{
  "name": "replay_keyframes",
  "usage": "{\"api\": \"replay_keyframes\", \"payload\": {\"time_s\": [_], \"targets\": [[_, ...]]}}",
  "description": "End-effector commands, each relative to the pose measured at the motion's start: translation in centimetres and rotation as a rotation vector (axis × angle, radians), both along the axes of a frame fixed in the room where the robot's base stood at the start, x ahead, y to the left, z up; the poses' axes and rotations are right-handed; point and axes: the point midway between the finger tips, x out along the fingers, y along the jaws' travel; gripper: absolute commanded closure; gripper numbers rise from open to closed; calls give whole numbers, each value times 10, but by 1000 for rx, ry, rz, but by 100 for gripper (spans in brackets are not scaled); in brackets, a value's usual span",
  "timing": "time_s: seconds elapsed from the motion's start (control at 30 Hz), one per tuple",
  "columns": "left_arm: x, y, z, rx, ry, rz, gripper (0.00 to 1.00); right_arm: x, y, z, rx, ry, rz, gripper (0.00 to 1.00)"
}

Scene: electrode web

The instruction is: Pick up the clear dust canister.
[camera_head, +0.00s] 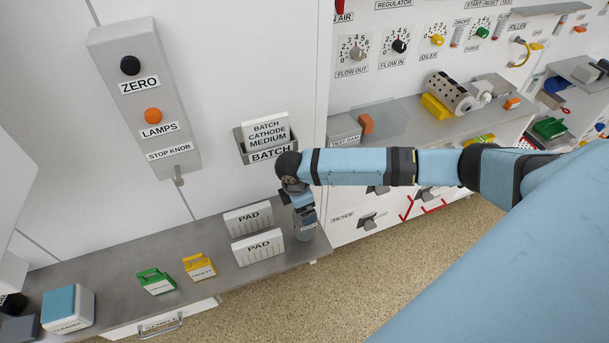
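My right arm reaches in from the right, and its gripper (304,212) points down at the right end of the grey shelf (200,245). Directly below the fingers stands a small bluish-grey, see-through cylinder with a label (306,233), which looks like the dust canister. The gripper is at its top and partly hides it. The fingers are too small and too covered to tell whether they are open or closed on it. My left gripper is not in view.
A yellow tag (199,267), a green tag (156,281) and a blue-white block (68,308) are farther left. A BATCH holder (267,138) hangs on the wall above. The shelf's right edge is close by.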

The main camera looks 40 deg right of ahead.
Motion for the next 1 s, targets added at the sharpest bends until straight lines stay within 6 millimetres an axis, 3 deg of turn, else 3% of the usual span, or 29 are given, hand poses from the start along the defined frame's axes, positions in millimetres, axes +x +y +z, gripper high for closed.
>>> {"api": "replay_keyframes", "payload": {"time_s": [0.1,0.37,0.6,0.9,0.93,1.0], "targets": [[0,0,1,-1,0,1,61,-1,-2,-18,0,1,-1,0],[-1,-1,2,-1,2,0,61,-2,-4,-37,0,0,-1,0],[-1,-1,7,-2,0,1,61,-3,-8,-72,1,-1,-1,0],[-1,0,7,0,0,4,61,-3,-9,-80,1,-2,0,0],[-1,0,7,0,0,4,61,-4,-9,-80,1,-2,0,2],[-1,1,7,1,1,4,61,-3,-10,-79,1,-2,0,18]]}}
